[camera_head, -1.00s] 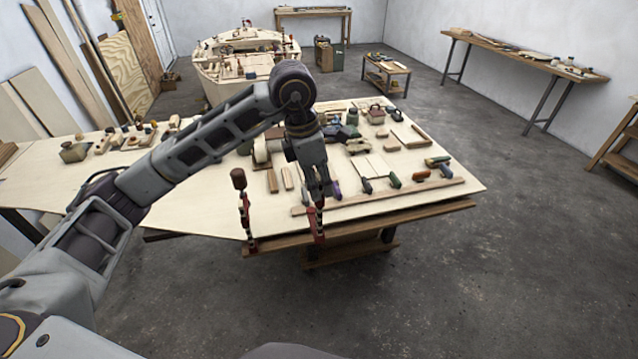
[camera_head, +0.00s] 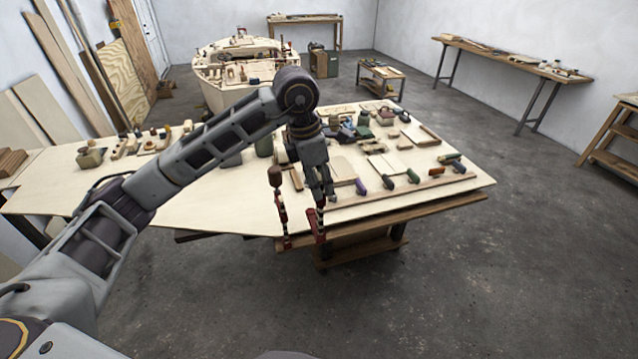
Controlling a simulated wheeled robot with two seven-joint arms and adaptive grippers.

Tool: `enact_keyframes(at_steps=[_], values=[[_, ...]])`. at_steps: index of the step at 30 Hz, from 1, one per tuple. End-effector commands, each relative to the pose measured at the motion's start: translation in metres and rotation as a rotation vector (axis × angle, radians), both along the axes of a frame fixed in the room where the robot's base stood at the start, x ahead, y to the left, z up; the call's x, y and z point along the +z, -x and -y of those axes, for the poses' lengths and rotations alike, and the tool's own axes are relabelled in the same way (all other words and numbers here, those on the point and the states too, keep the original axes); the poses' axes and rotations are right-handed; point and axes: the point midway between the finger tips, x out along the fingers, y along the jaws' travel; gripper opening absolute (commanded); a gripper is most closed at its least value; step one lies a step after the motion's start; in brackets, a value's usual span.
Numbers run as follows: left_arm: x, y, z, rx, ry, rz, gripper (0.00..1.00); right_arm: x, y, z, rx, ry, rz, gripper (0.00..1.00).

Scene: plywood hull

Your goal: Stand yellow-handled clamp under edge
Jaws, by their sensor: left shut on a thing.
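My left gripper (camera_head: 321,192) points down over the near edge of the plywood-topped table (camera_head: 215,215). It is shut on a clamp (camera_head: 320,226) with red jaws and a dark bar, held roughly upright at the edge. The gripper hides the top of this clamp, and I see no yellow on it. I cannot tell whether its jaws touch the board. A second red clamp (camera_head: 282,212) with a brown handle stands upright at the edge just left of it. My right gripper is not in view.
Clamps with purple (camera_head: 361,187) and green (camera_head: 413,176) handles lie right of the gripper, behind a long wooden strip (camera_head: 405,190). Blocks and tools crowd the table's back. A boat hull (camera_head: 232,75) stands behind. The floor (camera_head: 450,280) in front and right is clear.

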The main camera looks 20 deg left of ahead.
Motion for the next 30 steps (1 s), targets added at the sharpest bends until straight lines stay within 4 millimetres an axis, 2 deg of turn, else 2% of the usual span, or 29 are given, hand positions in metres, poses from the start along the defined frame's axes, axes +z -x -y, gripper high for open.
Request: enact_keyframes(at_steps=[21, 30], values=[[0.001, -0.006, -0.001, 0.012, 0.001, 0.003, 0.0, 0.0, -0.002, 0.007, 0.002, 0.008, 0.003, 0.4], [-0.011, -0.005, -0.001, 0.012, 0.001, 0.003, 0.0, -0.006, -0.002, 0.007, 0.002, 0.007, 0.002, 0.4]])
